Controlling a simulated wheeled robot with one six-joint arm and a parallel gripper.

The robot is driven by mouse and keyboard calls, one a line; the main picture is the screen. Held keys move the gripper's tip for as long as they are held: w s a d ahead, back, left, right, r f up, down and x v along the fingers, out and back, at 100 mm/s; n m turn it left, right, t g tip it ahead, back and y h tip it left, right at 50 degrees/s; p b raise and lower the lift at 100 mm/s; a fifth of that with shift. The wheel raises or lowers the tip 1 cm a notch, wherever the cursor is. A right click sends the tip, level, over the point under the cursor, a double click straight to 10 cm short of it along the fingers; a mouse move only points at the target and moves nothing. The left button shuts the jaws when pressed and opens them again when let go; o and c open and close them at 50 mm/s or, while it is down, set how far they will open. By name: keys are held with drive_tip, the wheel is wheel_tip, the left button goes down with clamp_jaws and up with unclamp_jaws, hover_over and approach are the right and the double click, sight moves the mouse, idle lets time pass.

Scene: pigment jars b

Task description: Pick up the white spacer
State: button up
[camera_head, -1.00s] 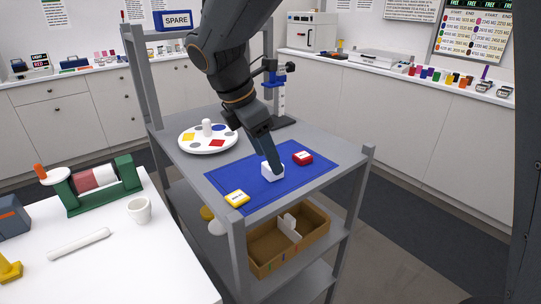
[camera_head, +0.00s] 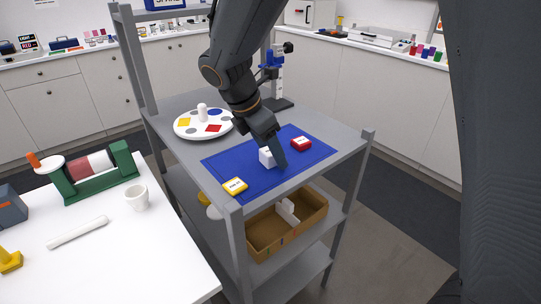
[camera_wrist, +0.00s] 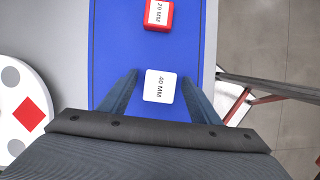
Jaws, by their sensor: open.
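The white spacer (camera_head: 267,157) is a small block on the blue mat (camera_head: 235,163). In the wrist view the white spacer (camera_wrist: 160,86) shows its top label, "40 MM", between my two fingers. My gripper (camera_head: 273,160) is open and low over the mat, with its fingers on either side of the spacer. In the head view a finger hides part of the spacer.
A red block (camera_head: 301,144) labelled "20 MM" lies to the right on the mat, and a yellow block (camera_head: 235,186) lies near its front left corner. A round white palette (camera_head: 186,133) stands at the back left. A shelf post (camera_head: 363,150) rises at the right corner.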

drive_tip(key=c, duration=1.3)
drive_tip(key=shift+r, duration=0.15)
